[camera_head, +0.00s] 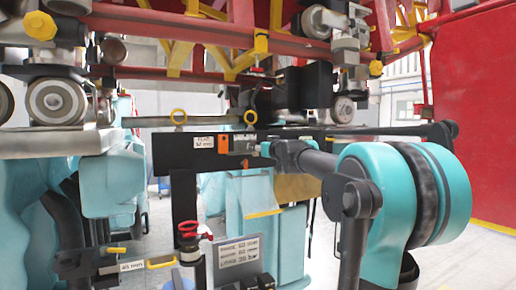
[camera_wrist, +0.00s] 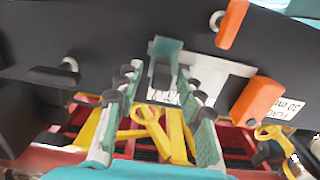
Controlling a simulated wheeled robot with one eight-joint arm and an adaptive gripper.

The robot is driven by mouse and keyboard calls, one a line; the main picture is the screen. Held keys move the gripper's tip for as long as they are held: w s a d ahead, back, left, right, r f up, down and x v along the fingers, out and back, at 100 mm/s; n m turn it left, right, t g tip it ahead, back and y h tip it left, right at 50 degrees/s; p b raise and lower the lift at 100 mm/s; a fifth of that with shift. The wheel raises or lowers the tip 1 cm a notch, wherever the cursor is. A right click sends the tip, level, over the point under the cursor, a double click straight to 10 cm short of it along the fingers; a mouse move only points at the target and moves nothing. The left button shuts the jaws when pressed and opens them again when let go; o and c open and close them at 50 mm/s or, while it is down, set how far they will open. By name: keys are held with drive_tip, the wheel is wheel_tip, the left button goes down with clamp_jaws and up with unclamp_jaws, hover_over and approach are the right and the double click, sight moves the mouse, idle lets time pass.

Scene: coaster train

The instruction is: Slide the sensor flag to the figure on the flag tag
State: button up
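The flag tag (camera_head: 204,142) is a white label on the dark bar in the head view; its figure looks like 30 mm. It shows upside down in the wrist view (camera_wrist: 285,107). What looks like the sensor flag, a small grey-green plate (camera_wrist: 166,50), stands by a pale plate (camera_wrist: 215,78) on the bar. My gripper (camera_wrist: 157,75) is open, its two ribbed fingers on either side of the small plate's lower part. I cannot tell whether they touch it. In the head view my gripper (camera_head: 260,150) is at the bar, its fingertips small and partly hidden.
Orange pieces (camera_wrist: 258,100) sit on the bar beside the tag. Red and yellow trusswork and wheels (camera_head: 56,101) hang above. A red valve handle (camera_head: 190,230) and a lower label plate (camera_head: 239,252) stand below. A red panel (camera_head: 475,110) is at right.

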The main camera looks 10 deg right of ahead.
drive_tip(key=shift+c, duration=0.6)
clamp_jaws()
drive_tip(key=shift+a, duration=0.1)
drive_tip(key=a, duration=0.1)
drive_tip(key=s+a, duration=0.1)
drive_tip(key=shift+a, duration=0.35)
drive_tip(key=shift+o, duration=0.6)
unclamp_jaws()
drive_tip(key=shift+s, duration=0.1)
